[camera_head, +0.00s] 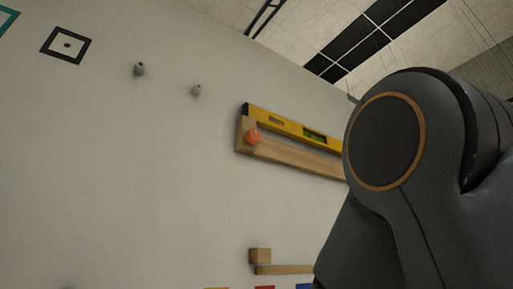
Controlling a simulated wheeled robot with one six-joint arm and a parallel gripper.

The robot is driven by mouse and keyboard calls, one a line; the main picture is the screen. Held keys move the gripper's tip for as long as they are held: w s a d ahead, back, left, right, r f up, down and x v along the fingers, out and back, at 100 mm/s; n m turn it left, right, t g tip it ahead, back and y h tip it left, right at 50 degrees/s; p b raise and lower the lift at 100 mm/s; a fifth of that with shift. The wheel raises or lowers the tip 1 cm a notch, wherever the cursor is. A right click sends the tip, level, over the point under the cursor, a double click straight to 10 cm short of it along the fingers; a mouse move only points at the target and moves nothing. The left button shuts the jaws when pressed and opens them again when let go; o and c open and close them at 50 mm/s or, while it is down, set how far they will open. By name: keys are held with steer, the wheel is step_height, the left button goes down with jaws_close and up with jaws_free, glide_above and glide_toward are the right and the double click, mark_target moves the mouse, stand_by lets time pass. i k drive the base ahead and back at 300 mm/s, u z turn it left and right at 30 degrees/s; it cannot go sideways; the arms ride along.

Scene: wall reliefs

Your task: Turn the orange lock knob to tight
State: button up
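The orange lock knob (253,136) is small and round. It sits on the left end of a wooden bar (292,155) on the pale wall. A yellow spirit level (285,122) with a green vial lies along the bar's upper edge, just above the knob. The right ends of the bar and the level are hidden behind my arm. The knob's setting cannot be read at this size. My gripper is not in view; only a thick dark link of my arm fills the right side.
Two small grey pegs (139,69) stick out of the wall at upper left, near a black square frame (66,45) with a dot. A wooden block (260,255) and a thin wooden strip (284,269) are low in the picture. The wall left of the bar is mostly bare.

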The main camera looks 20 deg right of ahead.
mark_target(253, 136)
steer(key=u, duration=1.4)
steer(key=k, duration=0.9)
steer(key=z, duration=1.45)
